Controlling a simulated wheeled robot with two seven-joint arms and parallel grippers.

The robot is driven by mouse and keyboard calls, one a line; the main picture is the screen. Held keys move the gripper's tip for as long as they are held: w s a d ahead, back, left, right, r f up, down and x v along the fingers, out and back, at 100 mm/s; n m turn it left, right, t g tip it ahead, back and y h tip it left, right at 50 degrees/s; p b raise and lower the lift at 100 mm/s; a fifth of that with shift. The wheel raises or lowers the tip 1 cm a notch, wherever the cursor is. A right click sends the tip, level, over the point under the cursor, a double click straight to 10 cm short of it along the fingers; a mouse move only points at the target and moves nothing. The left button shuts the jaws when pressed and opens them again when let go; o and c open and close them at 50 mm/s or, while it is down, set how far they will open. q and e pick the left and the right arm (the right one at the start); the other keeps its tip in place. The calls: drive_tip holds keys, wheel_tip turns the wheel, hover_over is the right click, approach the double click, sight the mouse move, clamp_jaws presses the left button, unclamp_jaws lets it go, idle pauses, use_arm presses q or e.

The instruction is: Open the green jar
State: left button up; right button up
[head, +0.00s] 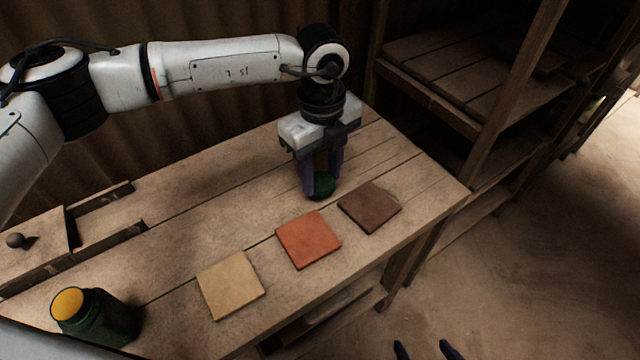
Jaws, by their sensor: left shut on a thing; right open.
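The dark green jar (108,322) stands upright at the near left corner of the table. Its round top shows yellow; I cannot tell whether that is a lid or what lies inside. My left gripper (321,186) points down over the far right part of the table, well away from the jar. It is shut on a small dark green round thing (323,182), partly hidden by the fingers, at or just above the tabletop. My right gripper (425,350) shows only its two fingertips at the bottom edge, apart and empty, over the floor in front of the table.
A yellow tile (230,285), an orange tile (308,240) and a brown tile (370,207) lie in a row along the table's front. A wooden press-like fixture (35,245) with a knob is at the left. Wooden shelves (470,80) stand at the right.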

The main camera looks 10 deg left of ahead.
sight(321, 181)
use_arm(q)
drive_tip(key=shift+f, duration=1.8)
drive_tip(key=shift+f, duration=0.15)
drive_tip(key=o, duration=1.2)
drive_tip(key=shift+c, duration=0.2)
wheel_tip(321, 181, up, 12)
drive_tip(key=shift+b, duration=0.3)
